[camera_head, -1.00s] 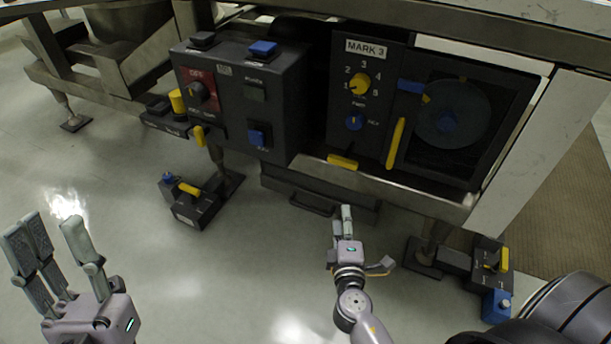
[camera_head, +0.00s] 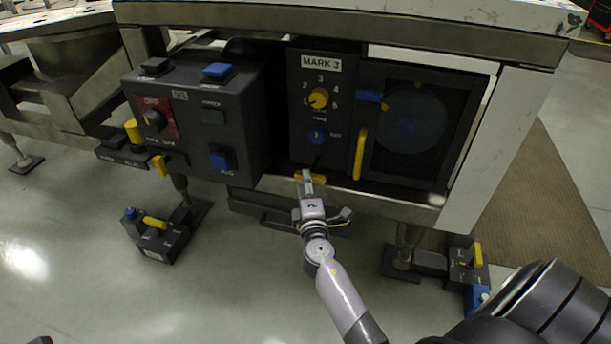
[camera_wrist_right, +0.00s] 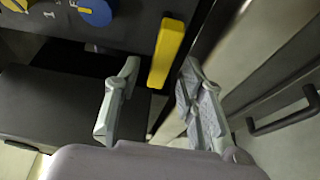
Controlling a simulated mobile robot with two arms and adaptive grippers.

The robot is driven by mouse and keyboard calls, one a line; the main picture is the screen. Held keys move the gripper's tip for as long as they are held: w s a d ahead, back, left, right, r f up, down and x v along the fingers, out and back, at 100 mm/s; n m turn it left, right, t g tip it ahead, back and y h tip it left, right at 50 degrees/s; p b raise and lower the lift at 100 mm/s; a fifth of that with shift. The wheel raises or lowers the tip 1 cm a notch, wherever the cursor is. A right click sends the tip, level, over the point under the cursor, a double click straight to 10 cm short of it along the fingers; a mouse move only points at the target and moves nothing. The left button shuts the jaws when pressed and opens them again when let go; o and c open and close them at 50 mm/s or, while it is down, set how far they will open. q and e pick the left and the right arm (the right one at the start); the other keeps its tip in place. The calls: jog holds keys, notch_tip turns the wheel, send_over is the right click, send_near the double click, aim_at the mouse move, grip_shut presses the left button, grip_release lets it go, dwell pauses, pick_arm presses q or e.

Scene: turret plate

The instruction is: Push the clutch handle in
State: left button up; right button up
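A yellow horizontal handle (camera_head: 321,179) sits under the MARK 3 panel (camera_head: 310,115). No clutch label on it is legible. My right gripper (camera_head: 306,180) is at this handle, its fingers overlapping it in the head view. In the right wrist view the yellow handle (camera_wrist_right: 167,50) shows between the two spread fingertips of my right gripper (camera_wrist_right: 160,75). Whether a finger touches it I cannot tell. Only a dark grey tip of what seems to be my left gripper (camera_head: 38,340) shows at the bottom left edge.
A vertical yellow handle (camera_head: 360,153) stands beside a dark round window (camera_head: 410,125). A grey control box (camera_head: 195,120) is to the left. A drawer handle (camera_wrist_right: 284,112) shows in the wrist view. Small switch boxes (camera_head: 160,235) stand on the floor.

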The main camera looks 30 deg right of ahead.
aim_at(312, 172)
jog(key=shift+x, duration=1.8)
jog(key=shift+c, duration=0.4)
grip_shut()
